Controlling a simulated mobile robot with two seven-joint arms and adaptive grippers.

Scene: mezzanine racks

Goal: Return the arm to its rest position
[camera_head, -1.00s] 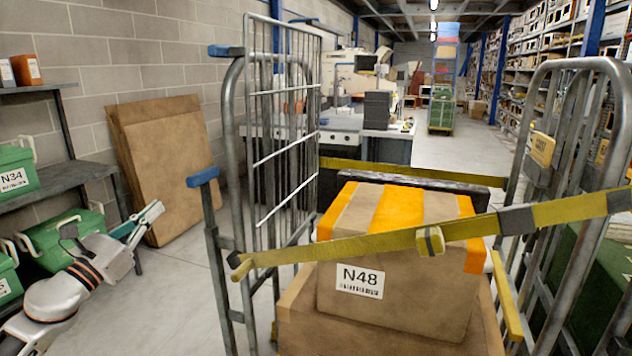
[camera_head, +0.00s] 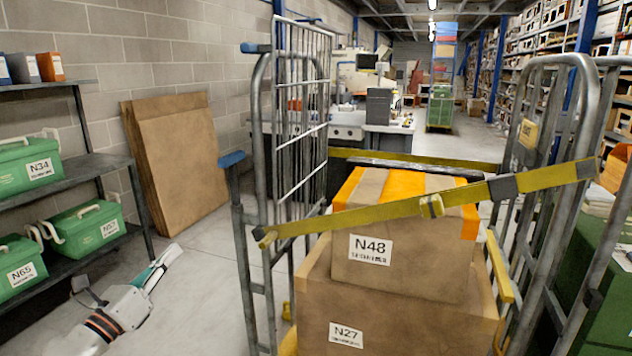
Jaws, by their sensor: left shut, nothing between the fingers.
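My left arm comes in at the lower left, and its gripper (camera_head: 167,262) is shut and empty. It hangs in the air over the floor, between the shelf rack and the roll cage, touching neither as far as I can see. My right arm and gripper are out of view.
Green boxes, N34 (camera_head: 28,160) among them, stand on a rack (camera_head: 80,172) at left. Cardboard sheets (camera_head: 175,160) lean on the wall. A roll cage (camera_head: 258,200) with a yellow strap (camera_head: 375,213) holds boxes N48 (camera_head: 410,262) and N27 (camera_head: 400,312). Floor (camera_head: 215,290) between is bare.

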